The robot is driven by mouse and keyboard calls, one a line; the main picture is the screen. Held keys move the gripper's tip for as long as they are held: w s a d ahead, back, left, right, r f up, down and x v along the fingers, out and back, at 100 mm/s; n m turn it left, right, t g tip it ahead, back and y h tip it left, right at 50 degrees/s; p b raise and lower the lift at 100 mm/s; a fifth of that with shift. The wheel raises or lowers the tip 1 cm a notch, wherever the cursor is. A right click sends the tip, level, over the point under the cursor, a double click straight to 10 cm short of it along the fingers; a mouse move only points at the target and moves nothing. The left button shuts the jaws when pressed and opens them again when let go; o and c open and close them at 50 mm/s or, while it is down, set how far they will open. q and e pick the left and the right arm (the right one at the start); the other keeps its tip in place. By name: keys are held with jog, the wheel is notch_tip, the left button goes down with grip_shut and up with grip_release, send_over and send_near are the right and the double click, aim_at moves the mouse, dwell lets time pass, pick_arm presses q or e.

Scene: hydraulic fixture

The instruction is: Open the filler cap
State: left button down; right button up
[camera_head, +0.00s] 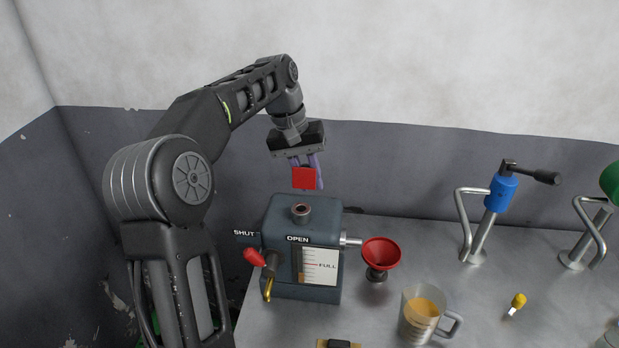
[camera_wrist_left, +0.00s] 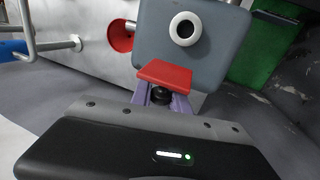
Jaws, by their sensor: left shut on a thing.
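The hydraulic box (camera_head: 318,220) stands on the bench, grey-blue, with a sight gauge and OPEN and SHUT labels. Its filler neck (camera_head: 301,209) on top is uncovered, and its round opening also shows in the left wrist view (camera_wrist_left: 184,28). My left gripper (camera_head: 307,164) is above the neck, its purple fingers shut on the filler cap (camera_head: 304,179), which has a red square top and hangs clear of the neck. In the left wrist view, the red part (camera_wrist_left: 165,74) and a dark round part (camera_wrist_left: 160,95) show at the fingers (camera_wrist_left: 161,97). My right gripper is out of view.
A red funnel (camera_head: 381,252) is right of the box. A measuring jug (camera_head: 420,312) with amber liquid stands in front of it. A red-handled lever (camera_head: 255,258) sticks out at the box's left. A blue-headed tool (camera_head: 501,192) stands further right.

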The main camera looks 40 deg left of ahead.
pick_arm(q)
jog(key=c, duration=1.3)
grip_release()
jog(key=shift+o, duration=0.2)
